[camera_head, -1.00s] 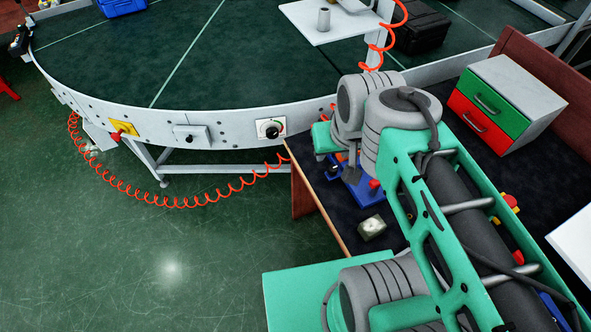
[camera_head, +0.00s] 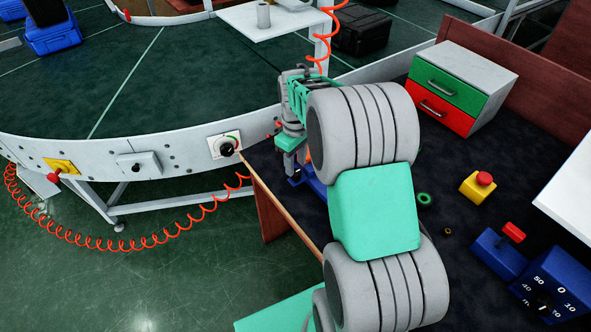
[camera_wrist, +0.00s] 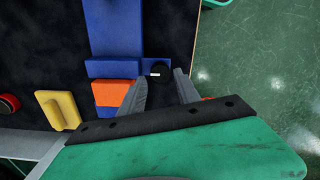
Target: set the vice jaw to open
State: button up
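A blue device, apparently the vice (camera_head: 312,183), sits on the dark bench near its left edge. In the head view my arm hides most of it. In the wrist view its long blue body (camera_wrist: 112,30) ends in a blue crosspiece (camera_wrist: 112,67), with an orange block (camera_wrist: 112,93) beside it. A black round part with a small white mark (camera_wrist: 158,71) lies at the crosspiece's right end. My gripper (camera_wrist: 160,85) has its two grey fingers apart, nothing seen between them, close to this end of the device. My gripper (camera_head: 291,168) is partly hidden in the head view.
A conveyor with a white side wall (camera_head: 185,160) curves behind the bench. A drawer cabinet (camera_head: 462,85), a yellow box with a red button (camera_head: 478,187) and a blue dial box (camera_head: 555,285) stand to the right. A red coiled hose (camera_head: 130,243) hangs at left.

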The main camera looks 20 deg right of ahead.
jog(key=shift+f, duration=1.45)
jog(key=shift+c, duration=0.5)
grip_shut()
